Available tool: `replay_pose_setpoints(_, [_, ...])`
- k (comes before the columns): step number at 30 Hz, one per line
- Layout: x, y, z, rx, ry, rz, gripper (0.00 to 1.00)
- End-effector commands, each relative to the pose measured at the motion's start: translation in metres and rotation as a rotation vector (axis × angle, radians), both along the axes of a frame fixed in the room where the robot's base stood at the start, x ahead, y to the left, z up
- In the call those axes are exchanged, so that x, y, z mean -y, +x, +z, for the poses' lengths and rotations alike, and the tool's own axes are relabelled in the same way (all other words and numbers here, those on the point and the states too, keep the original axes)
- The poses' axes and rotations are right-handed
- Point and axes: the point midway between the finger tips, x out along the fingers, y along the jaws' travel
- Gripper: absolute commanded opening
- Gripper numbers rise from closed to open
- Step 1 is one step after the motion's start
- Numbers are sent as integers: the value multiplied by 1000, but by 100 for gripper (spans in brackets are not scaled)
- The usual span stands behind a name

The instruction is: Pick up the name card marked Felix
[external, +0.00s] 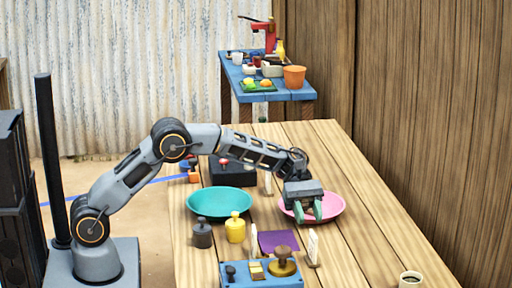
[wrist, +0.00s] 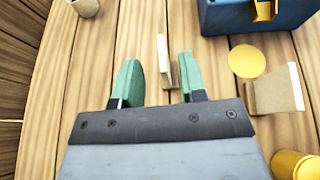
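My gripper (external: 308,210) has two green fingers and hangs over the pink dish (external: 336,205). In the wrist view my gripper (wrist: 156,82) is open, with its fingers apart and nothing gripped. A thin pale name card (external: 313,245) stands on the table just in front of the gripper. In the wrist view this card (wrist: 162,52) appears nearly edge-on, in line with the gap between the fingers. A second card (external: 251,236) stands by the yellow weight. In the wrist view a card (wrist: 285,90) shows at the right. No name is legible on either card.
A blue box (external: 262,276) with a brass knobbed weight stands near the front. A yellow weight (external: 235,229), a dark weight (external: 202,235) and a teal dish (external: 219,202) are to the left. A cup (external: 411,281) is at front right. The table's right side is mostly clear.

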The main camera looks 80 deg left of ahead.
Motion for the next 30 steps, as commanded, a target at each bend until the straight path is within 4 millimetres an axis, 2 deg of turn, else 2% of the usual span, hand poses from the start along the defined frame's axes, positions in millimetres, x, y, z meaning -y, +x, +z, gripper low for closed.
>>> replay_pose_setpoints(4, [0, 0, -20, -4, 1, 1, 38])
replay_pose_setpoints(9, [28, 1, -29, -1, 2, -4, 38])
replay_pose_setpoints(13, [43, 2, -35, -1, 1, -2, 38])
replay_pose_setpoints(21, [46, 2, -36, 0, 1, 0, 38])
replay_pose_setpoints(30, [46, 2, -36, 0, 1, 0, 10])
